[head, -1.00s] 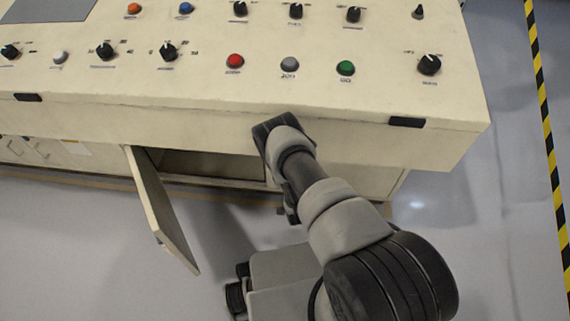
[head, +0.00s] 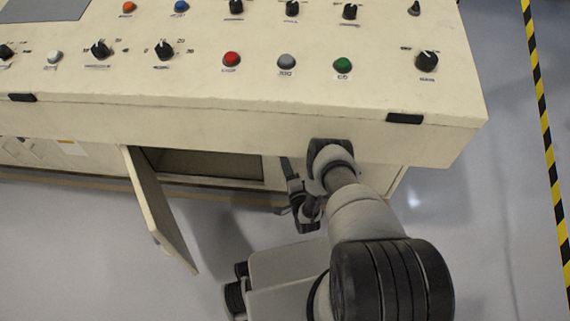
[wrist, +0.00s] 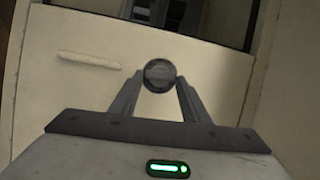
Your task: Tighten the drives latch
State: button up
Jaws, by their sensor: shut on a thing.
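My gripper (wrist: 160,82) shows in the wrist view with its two fingers closed on a round dark knob, which I take for the drives latch (wrist: 160,73). The knob stands in front of a cream panel (wrist: 75,90), and its base is hidden. Above the panel is a dark opening (wrist: 165,14) with grey and black parts inside. In the head view my wrist is low at the front of the console, right of the open compartment (head: 205,164); the fingertips and the latch cannot be made out there.
A cream door (head: 160,210) hangs open left of the compartment. The console top (head: 200,85) with knobs and coloured buttons overhangs the front. A raised cream strip (wrist: 90,60) is on the panel. Grey floor (head: 490,230) is clear at right, up to a yellow-black stripe (head: 545,130).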

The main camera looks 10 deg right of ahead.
jog(key=shift+w, duration=0.1)
dwell(0.3)
jog(key=shift+r, duration=0.1)
jog(key=o, duration=1)
jog(key=shift+o, duration=0.2)
jog(key=shift+s, duration=0.25)
